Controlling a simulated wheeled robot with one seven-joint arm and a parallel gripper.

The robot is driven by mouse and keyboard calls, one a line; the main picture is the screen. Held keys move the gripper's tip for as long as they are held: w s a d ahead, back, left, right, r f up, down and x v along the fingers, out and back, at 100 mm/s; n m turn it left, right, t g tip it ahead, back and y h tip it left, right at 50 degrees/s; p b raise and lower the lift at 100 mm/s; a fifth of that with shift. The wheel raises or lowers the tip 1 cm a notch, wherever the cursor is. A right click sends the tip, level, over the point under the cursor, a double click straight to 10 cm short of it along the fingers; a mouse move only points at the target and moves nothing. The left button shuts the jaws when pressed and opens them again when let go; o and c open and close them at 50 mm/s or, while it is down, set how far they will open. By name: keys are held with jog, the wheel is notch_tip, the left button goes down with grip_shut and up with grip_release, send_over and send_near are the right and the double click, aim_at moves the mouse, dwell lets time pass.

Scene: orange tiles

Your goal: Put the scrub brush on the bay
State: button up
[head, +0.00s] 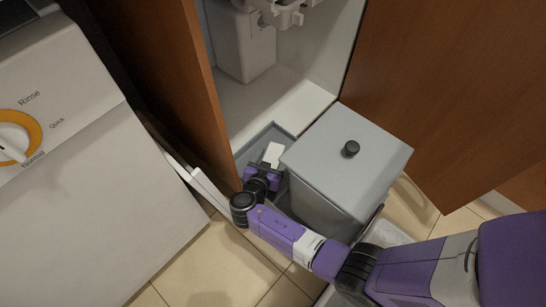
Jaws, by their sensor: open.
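My gripper (270,163) is at the end of my purple arm, low beside the grey lidded bin and in front of the open cabinet. It is small in view and its fingers are not clear. A small white block shows at its tip; I cannot tell whether it is part of the gripper or a separate thing. A grey shallow tray-like surface (262,136) lies under and behind it at the cabinet mouth; I cannot tell whether this is the bay. I cannot make out a scrub brush.
The grey bin (349,169) with a black knob stands close to the right of my gripper. Open brown doors (197,85) (450,85) flank the cabinet floor (265,100), which has white plumbing above. A white washer (75,190) fills the left. Tiles (205,265) are clear in front.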

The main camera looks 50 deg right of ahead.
jog(key=p+v, duration=0.3)
jog(key=v, duration=0.8)
jog(key=shift+r+p, duration=0.15)
jog(key=shift+p, duration=0.25)
jog(key=shift+s+a+r, duration=0.1)
jog(key=shift+s+a, duration=0.1)
jog(key=shift+a, duration=0.2)
jog(key=shift+a, duration=0.1)
